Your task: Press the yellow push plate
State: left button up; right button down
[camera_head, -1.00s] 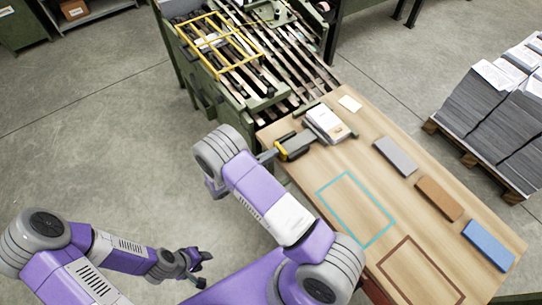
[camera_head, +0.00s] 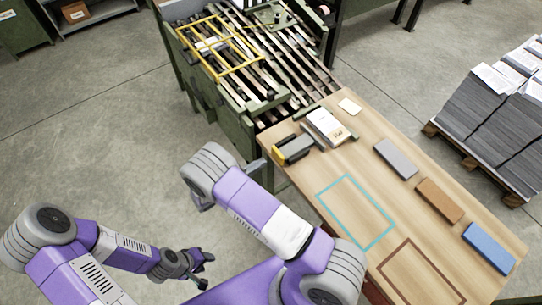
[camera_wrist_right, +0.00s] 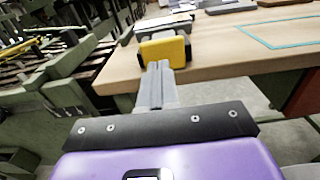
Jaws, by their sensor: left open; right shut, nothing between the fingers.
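The yellow push plate (camera_head: 278,156) is on the end of a dark block at the left edge of the wooden table. In the right wrist view the yellow plate (camera_wrist_right: 165,51) stands straight ahead, facing the camera. My right gripper (camera_head: 263,163) is shut and empty, pointing at the plate from the left with a small gap in the head view. In the right wrist view the shut fingers (camera_wrist_right: 159,68) overlap the plate's lower edge. My left gripper (camera_head: 204,258) is open and empty, low over the floor, well away from the table.
A small stack of papers (camera_head: 326,127) lies behind the block. Grey (camera_head: 395,158), brown (camera_head: 440,200) and blue (camera_head: 488,247) blocks line the table's right side. Teal (camera_head: 352,211) and brown (camera_head: 420,272) outlines mark the tabletop. A green slatted machine (camera_head: 240,125) adjoins the table's far end.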

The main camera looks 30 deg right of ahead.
jog(key=a, duration=0.6)
jog(key=shift+s+a, duration=0.4)
dwell(0.4)
